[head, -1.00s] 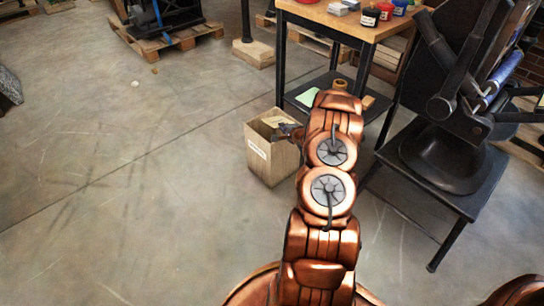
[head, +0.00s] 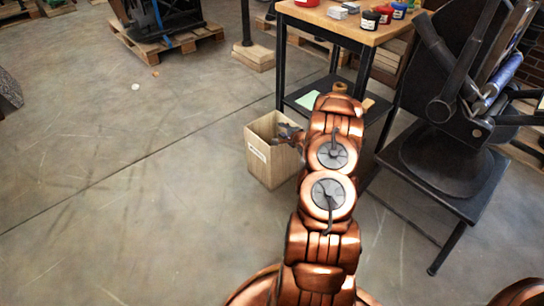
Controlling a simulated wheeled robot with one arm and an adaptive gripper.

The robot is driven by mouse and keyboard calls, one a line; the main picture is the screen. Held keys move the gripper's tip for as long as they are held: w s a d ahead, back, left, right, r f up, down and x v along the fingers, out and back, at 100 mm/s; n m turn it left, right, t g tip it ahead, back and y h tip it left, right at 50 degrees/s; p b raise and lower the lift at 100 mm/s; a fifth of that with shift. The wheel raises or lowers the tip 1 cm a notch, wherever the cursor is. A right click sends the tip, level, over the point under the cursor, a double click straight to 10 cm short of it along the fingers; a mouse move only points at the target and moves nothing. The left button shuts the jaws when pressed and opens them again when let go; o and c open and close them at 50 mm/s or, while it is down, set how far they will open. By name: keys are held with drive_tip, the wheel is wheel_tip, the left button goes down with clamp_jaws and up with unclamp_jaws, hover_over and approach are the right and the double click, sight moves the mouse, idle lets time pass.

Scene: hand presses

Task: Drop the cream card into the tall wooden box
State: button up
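The tall wooden box (head: 270,170) stands upright on the concrete floor, left of my arm, with a white label on its side and its top open. My gripper (head: 281,133) is over the right part of the box's opening, its dark fingers spread apart with nothing seen between them. I do not see the cream card in this view. The part of the box's inside that I can see is bare wall, and its bottom is hidden.
A wooden-topped table (head: 345,22) with ink jars and a lower shelf stands behind the box. A black hand press (head: 455,120) on a dark stand is at the right. The floor (head: 130,200) at the left is largely clear.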

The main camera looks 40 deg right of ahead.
drive_tip(key=v, duration=1.1)
drive_tip(key=shift+s+r, duration=0.15)
drive_tip(key=shift+s, duration=0.2)
drive_tip(key=w+a+r+n+g+p, duration=0.25)
drive_tip(key=a+r+n+p, duration=0.2)
drive_tip(key=r, duration=0.55)
drive_tip(key=w+a+r+n+g+p, duration=0.1)
drive_tip(key=a+r+n+g+p, duration=0.2)
drive_tip(key=a+r+p, duration=0.45)
drive_tip(key=s+a+r+n+g+p, duration=0.25)
drive_tip(key=a+r, duration=0.25)
drive_tip(key=r, duration=0.3)
drive_tip(key=s+a+r+n+g+p, duration=0.1)
drive_tip(key=s+a+r+n+p, duration=0.2)
drive_tip(key=r, duration=0.6)
drive_tip(key=s+a+r+n+g+y+p, duration=0.1)
drive_tip(key=s+a+r+n+g+p, duration=0.2)
drive_tip(key=s+a+r+p, duration=0.5)
drive_tip(key=s+a+r+n+g+y+p, duration=0.2)
drive_tip(key=s+a+r+n+p, duration=0.4)
drive_tip(key=s+a+r, duration=1)
drive_tip(key=shift+s+a+r+g+y+p, duration=0.45)
drive_tip(key=shift+s+a+p, duration=0.75)
drive_tip(key=shift+s, duration=1.7)
